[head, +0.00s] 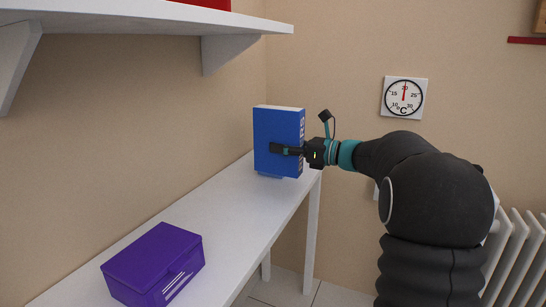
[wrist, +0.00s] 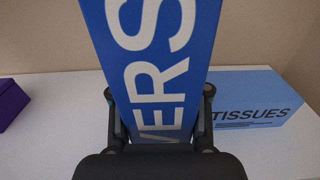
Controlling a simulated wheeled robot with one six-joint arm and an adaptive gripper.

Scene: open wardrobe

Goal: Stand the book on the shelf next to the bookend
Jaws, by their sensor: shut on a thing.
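The blue book (head: 278,140) is upright, with pale page edges on top and white lettering on its spine. My gripper (head: 288,150) is shut on it from the right, with a finger across its near cover. In the wrist view the book (wrist: 150,60) fills the middle between my fingers, its spine lettering facing the camera. The book is over the far end of the white lower surface (head: 215,205); its bottom edge appears above that surface. No bookend can be made out; only the bottom of a red thing (head: 212,3) shows on the upper white shelf (head: 150,20).
A light blue tissue box (wrist: 248,98) stands right of the book in the wrist view; the book mostly hides it in the head view. A purple box (head: 155,265) sits at the near end. The upper shelf and its brackets overhang the left side.

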